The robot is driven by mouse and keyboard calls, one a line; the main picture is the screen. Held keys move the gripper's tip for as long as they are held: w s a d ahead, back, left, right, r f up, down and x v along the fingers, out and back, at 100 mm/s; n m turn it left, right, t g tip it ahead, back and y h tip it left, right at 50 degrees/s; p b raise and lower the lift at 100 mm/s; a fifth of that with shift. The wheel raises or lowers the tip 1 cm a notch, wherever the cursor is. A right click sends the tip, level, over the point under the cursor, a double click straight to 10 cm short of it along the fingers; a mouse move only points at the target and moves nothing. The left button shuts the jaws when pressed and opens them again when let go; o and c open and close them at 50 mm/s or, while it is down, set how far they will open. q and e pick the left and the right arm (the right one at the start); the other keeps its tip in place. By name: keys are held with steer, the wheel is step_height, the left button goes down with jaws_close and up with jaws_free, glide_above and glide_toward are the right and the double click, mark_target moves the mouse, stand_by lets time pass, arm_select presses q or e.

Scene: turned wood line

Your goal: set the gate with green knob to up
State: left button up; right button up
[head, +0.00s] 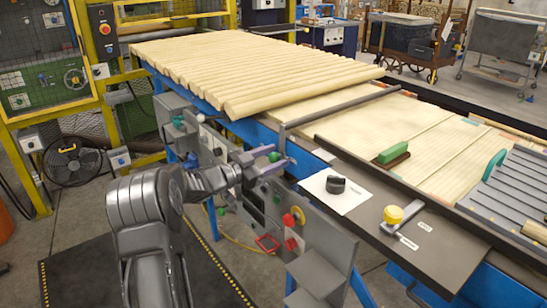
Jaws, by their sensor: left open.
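A round green knob (274,157) sits at the near edge of the blue-framed line, below the end of a grey bar. My left gripper (277,160) is open, with its fingers on either side of this knob or very close to it. I cannot tell whether they touch it. The gate's lever and its position are mostly hidden behind the gripper and too small to read. Another green knob (178,121) shows on the grey side panel farther left. My right gripper is not in view.
A grey bar (345,105) crosses the line beside several turned poles (250,70). To the right are a black knob (336,185), a yellow knob (393,214) and a green-topped block (393,153). A red emergency button (289,220) and grey boxes stand below the edge.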

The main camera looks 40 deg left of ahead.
arm_select(q)
steer(key=shift+c, duration=0.4)
jaws_close()
stand_by(0.9)
